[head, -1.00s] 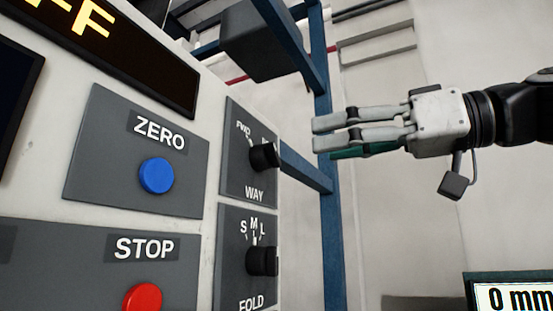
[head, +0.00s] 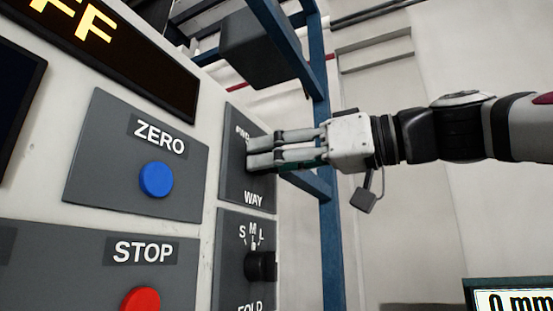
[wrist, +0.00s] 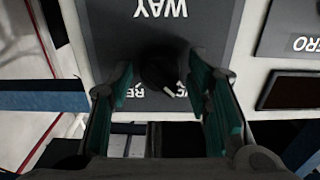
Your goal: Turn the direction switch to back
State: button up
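The direction switch is a black round knob (wrist: 158,70) on the grey WAY panel (head: 234,188). The wrist view shows the knob and its white pointer mark upside down, with the WAY label above it. My gripper (head: 249,153) is at the panel, its fingers hiding the knob in the head view. In the wrist view my gripper (wrist: 160,76) is open, one green-padded finger on each side of the knob. Gaps show between the pads and the knob.
The FOLD knob (head: 260,266) is just below the WAY panel. A blue ZERO button (head: 156,180) and a red STOP button (head: 141,301) are to the left. A blue metal frame (head: 331,245) stands behind my gripper. Room to the right is free.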

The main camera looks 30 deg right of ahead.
jog(key=c, duration=0.7)
jog(key=shift+c, duration=0.2)
jog(key=shift+m, duration=0.4)
jog(key=m+p, duration=0.3)
jog(key=m, duration=1.4)
